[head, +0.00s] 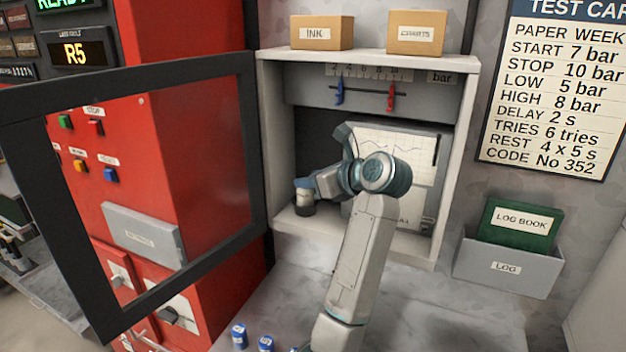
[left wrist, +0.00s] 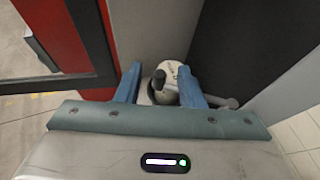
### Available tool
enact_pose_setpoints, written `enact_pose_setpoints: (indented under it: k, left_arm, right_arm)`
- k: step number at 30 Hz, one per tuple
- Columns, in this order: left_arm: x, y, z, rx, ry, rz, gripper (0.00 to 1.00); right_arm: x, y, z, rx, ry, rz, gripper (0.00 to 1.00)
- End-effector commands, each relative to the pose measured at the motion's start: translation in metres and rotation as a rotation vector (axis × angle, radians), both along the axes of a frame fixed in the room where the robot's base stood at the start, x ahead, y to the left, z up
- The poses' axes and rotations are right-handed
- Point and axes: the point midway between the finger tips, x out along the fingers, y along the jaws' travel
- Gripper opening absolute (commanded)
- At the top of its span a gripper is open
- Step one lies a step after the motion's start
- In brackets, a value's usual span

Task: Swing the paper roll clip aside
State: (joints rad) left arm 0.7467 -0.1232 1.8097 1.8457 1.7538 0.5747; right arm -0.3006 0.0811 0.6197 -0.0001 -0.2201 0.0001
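The recorder cabinet (head: 459,140) holds a panel with white chart paper (head: 405,150). My left arm covers the panel's left part and middle, and I cannot make out the paper roll clip for certain. My left gripper (head: 304,184) is in the cabinet's left part, at a small jar-like thing with a pale band and dark bottom (head: 305,208). In the left wrist view, the blue fingers (left wrist: 165,82) stand apart on either side of a pale round thing with a black knob (left wrist: 159,79). Whether they press on it is unclear. My right gripper is not in view.
A dark-framed door (head: 255,150) stands open on the left, before the red pump panel (head: 208,150). INK (head: 322,33) and CHARTS (head: 416,34) boxes sit on top of the cabinet. A log holder (head: 505,267) hangs at right. Small blue-topped items (head: 239,336) stand below.

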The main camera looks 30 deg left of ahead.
Motion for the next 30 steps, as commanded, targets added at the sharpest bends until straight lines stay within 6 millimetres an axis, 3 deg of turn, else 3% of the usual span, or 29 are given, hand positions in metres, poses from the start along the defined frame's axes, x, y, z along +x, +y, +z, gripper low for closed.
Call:
enact_pose_setpoints:
  k: [8, 21, 24, 30]
  left_arm:
    - [-0.001, -0.006, 0.001, -0.001, -0.001, -0.001, 0.35]
    - [-0.016, -0.076, 0.028, -0.004, -0.002, -0.004, 0.35]
    - [-0.018, -0.085, 0.030, -0.001, -0.001, -0.001, 0.35]
    - [-0.021, -0.095, 0.038, 0.000, 0.000, -0.001, 0.35]
  right_arm:
    - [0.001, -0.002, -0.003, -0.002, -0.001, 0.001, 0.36]
    - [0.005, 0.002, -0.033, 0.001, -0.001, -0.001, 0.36]
    - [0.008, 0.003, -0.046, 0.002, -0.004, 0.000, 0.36]
    - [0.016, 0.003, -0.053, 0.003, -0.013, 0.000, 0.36]
